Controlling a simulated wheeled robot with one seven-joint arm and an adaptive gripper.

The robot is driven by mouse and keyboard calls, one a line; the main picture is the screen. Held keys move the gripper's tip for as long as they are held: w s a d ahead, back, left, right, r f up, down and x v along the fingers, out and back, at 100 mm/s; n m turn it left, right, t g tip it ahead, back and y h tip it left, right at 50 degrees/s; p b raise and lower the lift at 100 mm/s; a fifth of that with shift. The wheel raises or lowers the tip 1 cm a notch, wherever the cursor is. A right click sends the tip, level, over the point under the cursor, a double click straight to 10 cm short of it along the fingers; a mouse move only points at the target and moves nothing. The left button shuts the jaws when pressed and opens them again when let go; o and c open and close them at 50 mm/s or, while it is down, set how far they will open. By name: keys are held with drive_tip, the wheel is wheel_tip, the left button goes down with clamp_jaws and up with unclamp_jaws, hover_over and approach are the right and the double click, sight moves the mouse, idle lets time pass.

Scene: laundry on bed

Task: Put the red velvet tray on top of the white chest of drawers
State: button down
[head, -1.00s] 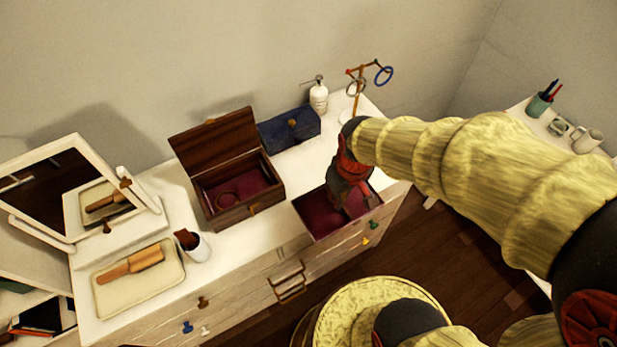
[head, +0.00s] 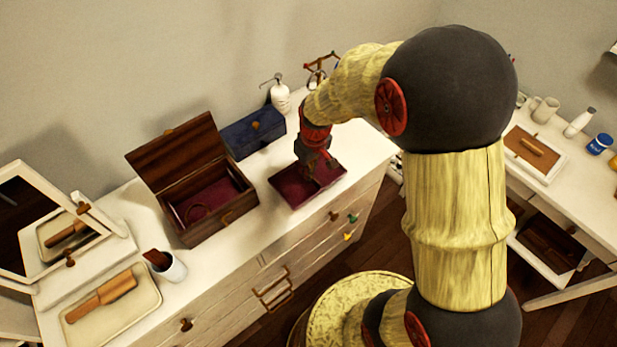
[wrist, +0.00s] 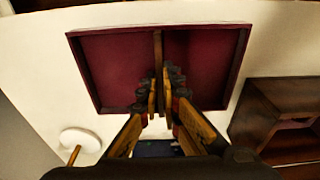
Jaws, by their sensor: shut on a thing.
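My gripper (head: 312,172) points down into the tray. In the wrist view my gripper (wrist: 160,95) is shut on the thin divider across the middle of the tray (wrist: 112,60). The white top shows around the tray there.
An open wooden box (head: 205,203) stands left of the tray, with a blue box (head: 252,133) behind. A white pump bottle (head: 280,96) and ring stand (head: 318,72) are at the back. A cup (head: 170,268) and mirror (head: 25,215) are further left.

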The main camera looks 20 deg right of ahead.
drive_tip(key=shift+w+f+b, duration=0.2)
drive_tip(key=shift+f+b, duration=0.15)
drive_tip(key=shift+f, duration=1.35)
drive_tip(key=shift+f, duration=0.15)
drive_tip(key=c, duration=2.1)
unclamp_jaws()
drive_tip(key=shift+o, duration=0.5)
drive_tip(key=r+p, duration=0.1)
drive_tip(key=r, duration=0.3)
drive_tip(key=s+r, duration=0.1)
drive_tip(key=r, duration=0.3)
drive_tip(key=r+p, duration=0.1)
drive_tip(key=r, duration=0.3)
drive_tip(key=shift+s+d+r+p, duration=0.1)
drive_tip(key=shift+s+d+p, duration=0.15)
drive_tip(key=shift+p, duration=0.1)
drive_tip(key=s+a+r+m+t, duration=0.1)
drive_tip(key=s+r+m+t, duration=0.2)
drive_tip(key=s+r, duration=1.5)
drive_tip(key=shift+s+a+r+m+t, duration=0.35)
drive_tip(key=shift+s+t, duration=0.15)
drive_tip(key=shift+t, duration=0.1)
